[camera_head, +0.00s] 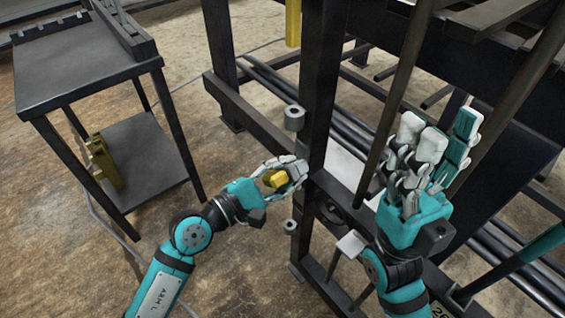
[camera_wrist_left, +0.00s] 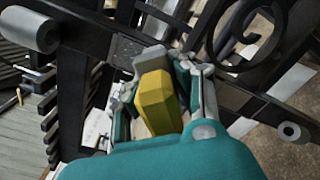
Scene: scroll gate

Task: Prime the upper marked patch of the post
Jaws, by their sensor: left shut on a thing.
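My left gripper (camera_head: 290,172) is shut on a yellow tool (camera_head: 276,180), close to the dark upright post (camera_head: 321,70). In the left wrist view the yellow tool (camera_wrist_left: 155,100) sits between the fingers of my left gripper (camera_wrist_left: 160,85). A grey block (camera_wrist_left: 150,60) at its far end faces the post; I cannot tell whether it touches. A greyish, mottled area (camera_wrist_left: 124,47) shows on the dark metal beside it; I cannot tell if this is a marked patch. My right gripper (camera_head: 435,145) is open and empty, fingers pointing up, right of the post.
Grey cylinders stick out from the post above (camera_head: 294,118) and below (camera_head: 290,226) my left gripper. A dark two-level cart (camera_head: 85,75) stands at left, with a yellow object (camera_head: 103,162) on its lower shelf. Dark frames and bars crowd the right. Floor between cart and post is open.

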